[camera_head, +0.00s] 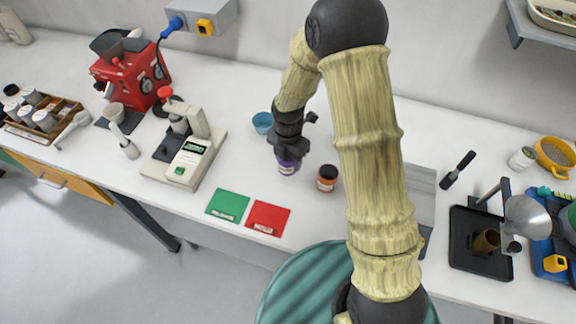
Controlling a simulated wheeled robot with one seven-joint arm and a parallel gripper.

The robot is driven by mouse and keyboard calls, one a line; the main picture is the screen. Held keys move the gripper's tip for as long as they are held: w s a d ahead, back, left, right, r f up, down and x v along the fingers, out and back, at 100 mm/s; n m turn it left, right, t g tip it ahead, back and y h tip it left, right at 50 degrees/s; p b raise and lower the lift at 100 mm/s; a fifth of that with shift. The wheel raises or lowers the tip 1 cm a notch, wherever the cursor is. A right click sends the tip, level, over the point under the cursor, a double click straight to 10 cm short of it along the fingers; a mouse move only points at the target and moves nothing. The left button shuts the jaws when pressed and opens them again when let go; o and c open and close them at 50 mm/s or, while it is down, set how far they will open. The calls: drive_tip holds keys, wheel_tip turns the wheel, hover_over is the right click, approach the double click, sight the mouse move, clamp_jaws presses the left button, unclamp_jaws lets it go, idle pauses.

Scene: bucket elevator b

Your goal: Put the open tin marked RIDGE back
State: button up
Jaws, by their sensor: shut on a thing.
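My gripper (289,154) points down over the middle of the white counter and is shut on a small tin with a purple band (288,168). The fingers hide the top of this tin. Its lettering is too small to read, and I cannot tell if it touches the counter. A dark-topped tin with an orange-red band (326,184) stands upright just to the right, apart from the held one. I cannot read RIDGE on either tin. A wooden rack (68,112) with several small tins or jars sits at the far left.
A green card (228,205) and a red card (268,217) lie at the front edge. A meter with a display (190,150) and a red machine (125,75) stand left. A blue bowl (262,122) is behind my gripper. A black tray (470,255) lies right.

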sight(289, 168)
drive_tip(key=shift+d+f, duration=0.15)
drive_tip(key=shift+f, duration=0.2)
wheel_tip(289, 168, down, 3)
drive_tip(key=shift+s+f+p, duration=0.1)
drive_tip(key=shift+s+p, duration=0.05)
drive_tip(key=shift+p, duration=0.3)
drive_tip(key=shift+f, duration=0.3)
drive_tip(key=o, duration=1.4)
